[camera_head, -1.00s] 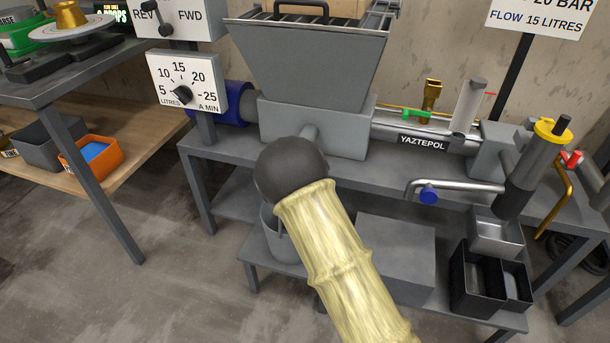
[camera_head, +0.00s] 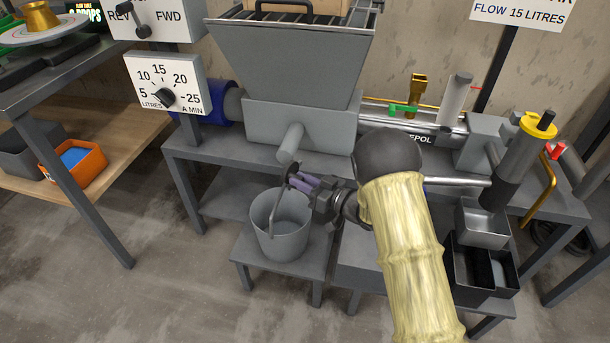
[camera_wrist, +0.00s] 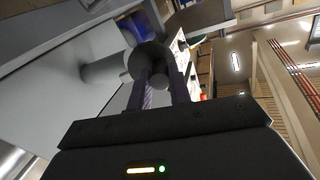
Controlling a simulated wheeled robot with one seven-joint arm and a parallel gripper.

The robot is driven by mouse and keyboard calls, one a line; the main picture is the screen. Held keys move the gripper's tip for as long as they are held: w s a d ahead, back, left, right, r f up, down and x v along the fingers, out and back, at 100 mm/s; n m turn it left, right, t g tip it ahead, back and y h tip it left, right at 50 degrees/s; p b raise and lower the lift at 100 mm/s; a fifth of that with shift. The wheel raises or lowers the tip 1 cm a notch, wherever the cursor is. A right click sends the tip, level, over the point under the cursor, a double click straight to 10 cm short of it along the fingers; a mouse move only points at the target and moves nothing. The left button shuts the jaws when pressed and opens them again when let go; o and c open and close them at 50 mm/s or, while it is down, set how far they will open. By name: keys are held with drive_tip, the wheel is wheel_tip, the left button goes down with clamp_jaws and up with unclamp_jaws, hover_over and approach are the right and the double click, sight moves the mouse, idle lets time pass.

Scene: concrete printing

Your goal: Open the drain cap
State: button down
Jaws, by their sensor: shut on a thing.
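The grey drain pipe (camera_head: 292,141) slants down and out from the front of the hopper's base. A dark round drain cap (camera_head: 290,173) is at the pipe's lower end. In the wrist view the cap (camera_wrist: 148,57) is a dark disc with a small round knob, beside the end of the pipe (camera_wrist: 103,70). My gripper (camera_head: 299,181) is shut on the cap, with its two purplish fingers (camera_wrist: 158,88) at the knob. I cannot tell whether the cap still touches the pipe.
A grey bucket (camera_head: 281,239) stands on a low stand (camera_head: 245,252) below the pipe and my gripper. The hopper (camera_head: 290,60) rises above the bench. A steel side pipe (camera_head: 458,181) and dark bins (camera_head: 480,272) are to the right. The floor at left is clear.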

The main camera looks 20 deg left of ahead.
drive_tip(key=shift+w+d+r+n+g+y+p, duration=0.2)
drive_tip(key=shift+w+d+n+g+y+p, duration=0.15)
drive_tip(key=shift+w+d+n+g, duration=0.4)
drive_tip(key=shift+s+f+n+g, duration=0.1)
drive_tip(key=shift+s+n+g, duration=0.15)
drive_tip(key=shift+g, duration=0.3)
drive_tip(key=shift+d, duration=0.1)
drive_tip(key=c, duration=1.3)
unclamp_jaws()
drive_tip(key=shift+s, duration=0.15)
